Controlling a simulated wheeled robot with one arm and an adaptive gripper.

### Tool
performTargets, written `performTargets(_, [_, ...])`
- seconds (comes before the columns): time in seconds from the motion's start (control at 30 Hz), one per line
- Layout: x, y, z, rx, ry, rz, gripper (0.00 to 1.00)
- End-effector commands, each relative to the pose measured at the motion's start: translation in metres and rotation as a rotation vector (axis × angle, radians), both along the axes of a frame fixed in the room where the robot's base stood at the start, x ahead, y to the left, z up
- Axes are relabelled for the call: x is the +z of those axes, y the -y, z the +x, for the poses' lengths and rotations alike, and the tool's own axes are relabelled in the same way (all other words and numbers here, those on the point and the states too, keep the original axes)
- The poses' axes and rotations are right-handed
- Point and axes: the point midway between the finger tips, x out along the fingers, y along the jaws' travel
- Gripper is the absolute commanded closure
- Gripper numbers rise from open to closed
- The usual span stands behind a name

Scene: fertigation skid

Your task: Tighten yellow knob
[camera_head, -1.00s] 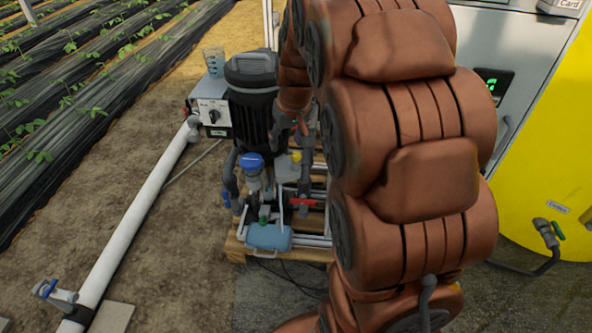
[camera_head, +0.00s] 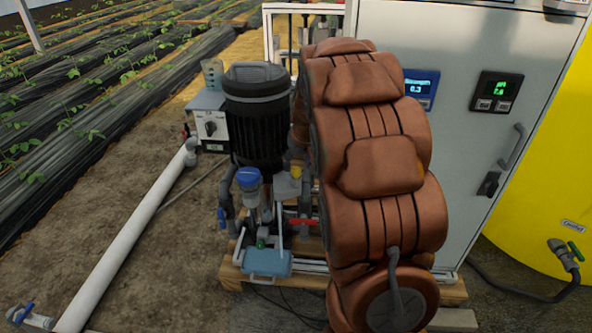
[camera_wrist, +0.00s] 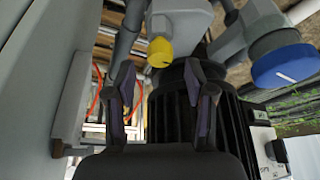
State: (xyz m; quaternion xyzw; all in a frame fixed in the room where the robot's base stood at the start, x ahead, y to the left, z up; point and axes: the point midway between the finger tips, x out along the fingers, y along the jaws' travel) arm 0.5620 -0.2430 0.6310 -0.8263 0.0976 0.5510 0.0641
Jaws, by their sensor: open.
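The yellow knob (camera_wrist: 160,52) shows in the wrist view above and between my gripper's fingertips, on a grey fitting. In the head view the yellow knob (camera_head: 296,172) is small, close to the left side of my arm. My gripper (camera_wrist: 162,85) is open and empty, its two dark fingers apart, with the knob beyond the tips and not visibly touched. In the head view my gripper is hidden behind my arm.
A blue cap (camera_wrist: 285,66) sits right of the knob on grey pipework. A black pump motor (camera_head: 258,115) stands beside my arm. A grey cabinet (camera_head: 440,130) is close on the right. A red-handled valve (camera_head: 302,222) lies below the knob.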

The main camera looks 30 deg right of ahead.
Motion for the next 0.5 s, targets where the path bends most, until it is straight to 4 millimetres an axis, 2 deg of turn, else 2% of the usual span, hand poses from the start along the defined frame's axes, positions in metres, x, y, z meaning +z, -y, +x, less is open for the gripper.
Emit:
performTargets(0.03, [-0.01,0.0,0.002,0.0,-0.004,0.002,0.46])
performTargets(0.2, [-0.023,0.001,0.008,0.0,-0.003,0.003,0.46])
performTargets(0.47, [-0.024,0.002,0.009,0.0,-0.001,0.003,0.46])
performTargets(0.5, [-0.024,0.002,0.009,0.0,-0.001,0.003,0.49])
